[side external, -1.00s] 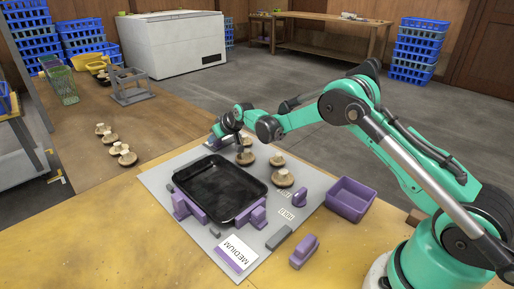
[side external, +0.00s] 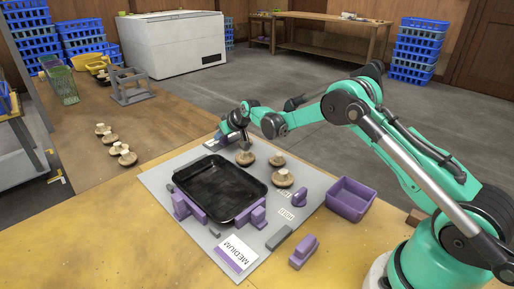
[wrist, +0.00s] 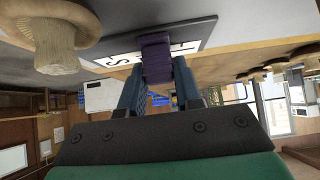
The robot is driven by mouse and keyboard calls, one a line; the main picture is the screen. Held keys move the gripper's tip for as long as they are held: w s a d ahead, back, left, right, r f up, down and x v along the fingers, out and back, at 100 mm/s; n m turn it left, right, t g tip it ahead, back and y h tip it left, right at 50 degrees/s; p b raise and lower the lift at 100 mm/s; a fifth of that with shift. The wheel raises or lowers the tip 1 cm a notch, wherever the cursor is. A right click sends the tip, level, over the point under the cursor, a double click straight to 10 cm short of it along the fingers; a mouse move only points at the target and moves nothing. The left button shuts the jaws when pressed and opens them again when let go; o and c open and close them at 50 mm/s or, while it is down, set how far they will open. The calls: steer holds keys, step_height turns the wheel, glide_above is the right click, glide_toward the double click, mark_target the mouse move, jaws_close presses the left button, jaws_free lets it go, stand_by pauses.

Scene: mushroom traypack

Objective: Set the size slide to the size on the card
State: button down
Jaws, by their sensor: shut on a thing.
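The card (side external: 236,251) reads MEDIUM and lies at the front edge of the grey mat (side external: 160,183). The size slide (side external: 215,143) is at the back of the mat, partly hidden by my gripper (side external: 224,136). In the wrist view my gripper (wrist: 157,82) is shut on the slide's purple knob (wrist: 156,58), one blue finger on each side. Beside the knob the slide's white scale (wrist: 122,59) shows an S and part of another letter. The knob covers the middle of the scale, so its exact setting cannot be read.
A black tray (side external: 181,183) sits between purple blocks on the mat. Several mushrooms stand right of it; one mushroom (wrist: 55,40) is close in the wrist view. A purple bin (side external: 350,203) and a purple stamp-like block (side external: 303,252) stand at the right.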

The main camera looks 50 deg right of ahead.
steer(key=shift+d, duration=0.7)
steer(key=c, duration=0.6)
jaws_free()
steer(key=shift+v, duration=2.85)
